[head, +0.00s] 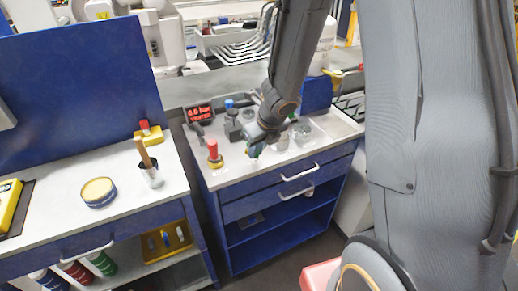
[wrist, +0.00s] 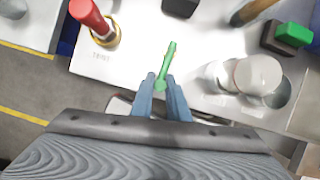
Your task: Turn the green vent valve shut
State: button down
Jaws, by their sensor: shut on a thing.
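The green vent valve's handle (wrist: 171,52) shows in the wrist view as a slim lever over the white worktop, with its near, rounded end between my fingertips. My gripper (wrist: 161,84) is shut on that end. In the head view my gripper (head: 254,149) is low over the front part of the right-hand bench, and my fingers and wrist mostly hide the valve. The valve's body is hard to make out.
A red knob on a brass-coloured base (wrist: 95,22) stands left of the valve; it also shows in the head view (head: 213,151). Clear jars (wrist: 252,78) stand close on the right. A red-lettered display (head: 200,113) seems to read 0.0 bar, VENTED. A blue-topped fitting (head: 230,104) stands behind.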

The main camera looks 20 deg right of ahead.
jog(key=shift+w+d+r+n, duration=0.1)
jog(key=shift+w+d+n, duration=0.05)
jog(key=shift+n, duration=0.15)
jog(key=c, duration=1.7)
grip_release()
jog(key=p+v, duration=0.5)
jog(key=v, duration=0.2)
jog(key=shift+d+r, duration=0.1)
jog(key=shift+r, duration=0.2)
